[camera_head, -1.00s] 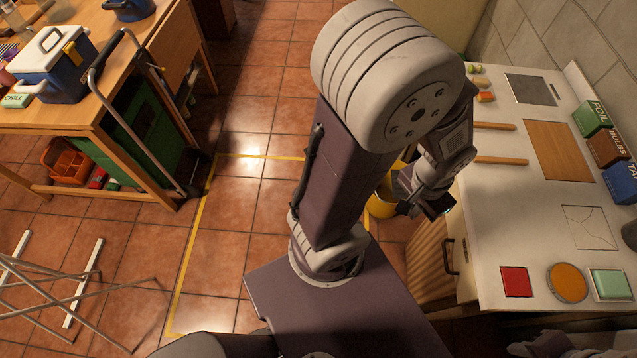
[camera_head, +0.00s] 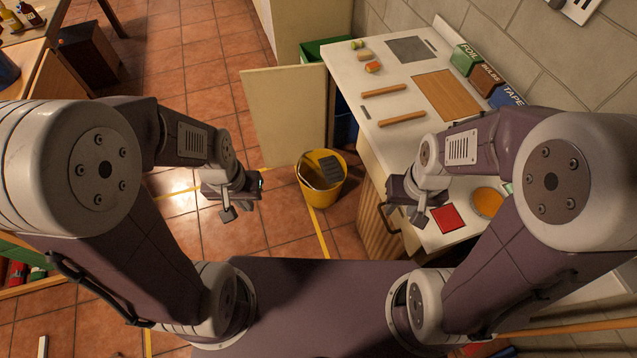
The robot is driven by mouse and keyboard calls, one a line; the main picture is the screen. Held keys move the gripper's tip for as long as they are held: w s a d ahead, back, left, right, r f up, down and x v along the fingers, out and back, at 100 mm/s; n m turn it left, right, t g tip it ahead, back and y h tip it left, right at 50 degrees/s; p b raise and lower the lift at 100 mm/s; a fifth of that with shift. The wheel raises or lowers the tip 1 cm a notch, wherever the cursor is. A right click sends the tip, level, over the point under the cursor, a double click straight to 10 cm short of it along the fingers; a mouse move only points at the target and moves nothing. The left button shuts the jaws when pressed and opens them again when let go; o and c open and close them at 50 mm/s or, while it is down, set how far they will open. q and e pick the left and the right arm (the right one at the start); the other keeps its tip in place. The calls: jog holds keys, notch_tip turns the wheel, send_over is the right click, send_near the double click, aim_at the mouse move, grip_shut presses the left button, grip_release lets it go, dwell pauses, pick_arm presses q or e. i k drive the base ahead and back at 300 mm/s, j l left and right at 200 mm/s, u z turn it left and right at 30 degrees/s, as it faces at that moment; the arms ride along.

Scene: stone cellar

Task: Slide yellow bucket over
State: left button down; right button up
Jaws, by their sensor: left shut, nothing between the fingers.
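The yellow bucket (camera_head: 322,192) stands upright on the tiled floor in the head view, in front of an open cabinet door. A dark grey flat piece and something pale show inside it. My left gripper (camera_head: 236,208) is shut and empty, to the left of the bucket and apart from it. My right gripper (camera_head: 403,212) is to the right of the bucket, by the front edge of the white counter, also apart from it. Its fingers are too small and dark to tell their opening.
The open door panel (camera_head: 285,115) stands behind the bucket. A yellow floor line (camera_head: 320,235) passes by the bucket.

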aim_at(317, 192)
jog(key=i+j, duration=1.2)
jog(key=i, duration=0.05)
